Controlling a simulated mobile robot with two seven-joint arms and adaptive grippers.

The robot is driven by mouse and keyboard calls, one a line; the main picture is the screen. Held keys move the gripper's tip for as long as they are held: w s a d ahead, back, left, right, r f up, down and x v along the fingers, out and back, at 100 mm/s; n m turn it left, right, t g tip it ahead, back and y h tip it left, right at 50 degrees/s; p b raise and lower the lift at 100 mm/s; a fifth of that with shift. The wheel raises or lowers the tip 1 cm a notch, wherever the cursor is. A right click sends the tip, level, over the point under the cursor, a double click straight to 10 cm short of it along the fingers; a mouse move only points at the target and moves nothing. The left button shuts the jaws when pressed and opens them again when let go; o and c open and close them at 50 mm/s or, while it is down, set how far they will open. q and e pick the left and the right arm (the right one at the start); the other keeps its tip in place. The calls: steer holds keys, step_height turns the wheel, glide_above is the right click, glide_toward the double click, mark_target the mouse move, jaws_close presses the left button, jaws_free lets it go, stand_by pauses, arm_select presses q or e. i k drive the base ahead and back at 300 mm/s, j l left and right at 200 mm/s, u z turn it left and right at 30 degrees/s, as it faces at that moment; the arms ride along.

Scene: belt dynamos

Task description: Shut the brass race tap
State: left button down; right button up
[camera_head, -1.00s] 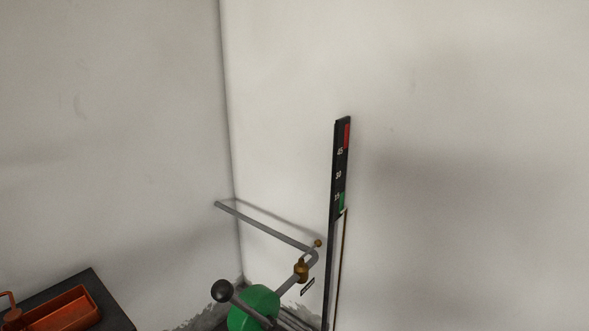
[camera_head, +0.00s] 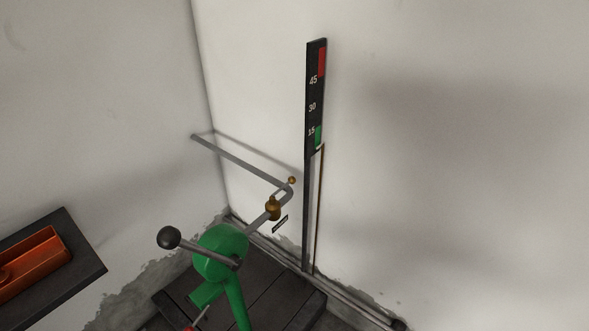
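The brass race tap (camera_head: 273,208) sits on a grey pipe that runs up from the green housing toward the wall. A small brass knob (camera_head: 292,180) shows just above it, by the pipe's bend. The tap's handle position is too small to tell. A small dark label (camera_head: 280,224) is beside the tap. Neither of my grippers is in view.
The green machine (camera_head: 221,252), with a black-knobbed lever (camera_head: 169,237), stands on a dark slatted platform (camera_head: 263,289). A black gauge board (camera_head: 314,95) marked 15, 30 and 45 rises right of the tap. An orange tray (camera_head: 38,254) lies on a dark shelf (camera_head: 88,267) at left.

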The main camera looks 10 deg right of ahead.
mark_target(292, 180)
steer(key=i+l+u, duration=0.15)
steer(key=l, duration=0.15)
steer(key=i+l+u, duration=0.1)
steer(key=l, duration=0.25)
steer(key=i+l+u, duration=0.15)
steer(key=l, duration=0.2)
steer(key=l+u, duration=0.1)
steer(key=l, duration=0.25)
steer(key=i+j+z, duration=0.15)
steer(key=z, duration=0.2)
steer(key=i+j+z, duration=0.15)
steer(key=j+z, duration=0.2)
